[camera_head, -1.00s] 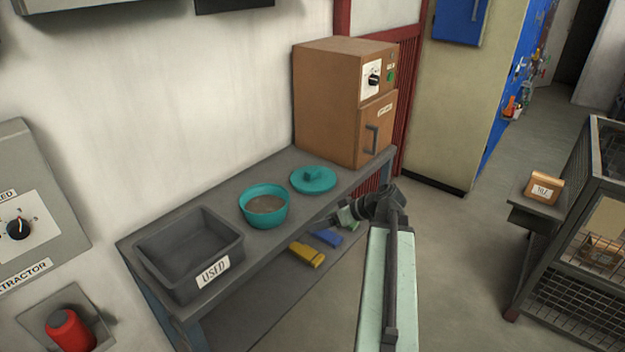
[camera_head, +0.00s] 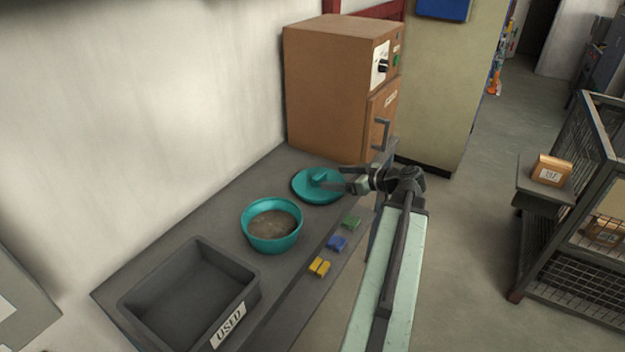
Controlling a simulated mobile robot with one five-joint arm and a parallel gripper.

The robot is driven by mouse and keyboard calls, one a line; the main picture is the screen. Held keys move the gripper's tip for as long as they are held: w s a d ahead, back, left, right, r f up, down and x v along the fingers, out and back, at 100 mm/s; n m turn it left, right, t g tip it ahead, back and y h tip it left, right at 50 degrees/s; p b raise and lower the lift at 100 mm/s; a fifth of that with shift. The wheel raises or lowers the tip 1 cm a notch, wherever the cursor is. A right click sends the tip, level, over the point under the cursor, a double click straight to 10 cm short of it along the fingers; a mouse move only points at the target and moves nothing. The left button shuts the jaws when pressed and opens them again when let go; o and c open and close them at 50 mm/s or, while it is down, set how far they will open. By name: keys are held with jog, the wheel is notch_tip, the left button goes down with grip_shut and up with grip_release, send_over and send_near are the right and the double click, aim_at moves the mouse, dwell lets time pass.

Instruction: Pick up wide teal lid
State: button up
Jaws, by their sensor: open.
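The wide teal lid (camera_head: 309,189) lies flat on the grey bench, with a raised block handle (camera_head: 319,180) on top. It is in front of the brown oven and behind the teal bowl. My gripper (camera_head: 335,187) comes in from the right, with its fingers at the right side of the lid, close to the handle. The fingers are open and hold nothing. I cannot tell whether they touch the handle. They hide part of the lid's right edge.
A teal bowl (camera_head: 272,224) of brown grains stands nearer on the bench (camera_head: 213,217). A grey bin labelled USED (camera_head: 245,290) is at the front left. The brown oven (camera_head: 325,95) stands behind the lid. Yellow, blue and green blocks (camera_head: 337,243) lie along the bench's right side.

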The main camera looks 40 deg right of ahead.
aim_at(323, 176)
jog(key=shift+b+x, duration=1.4)
jog(key=shift+x, duration=2.45)
jog(key=shift+r, duration=0.15)
jog(key=c, duration=1.5)
notch_tip(323, 176, up, 10)
jog(key=p, duration=1)
jog(key=shift+r, duration=0.15)
jog(key=shift+a, duration=0.1)
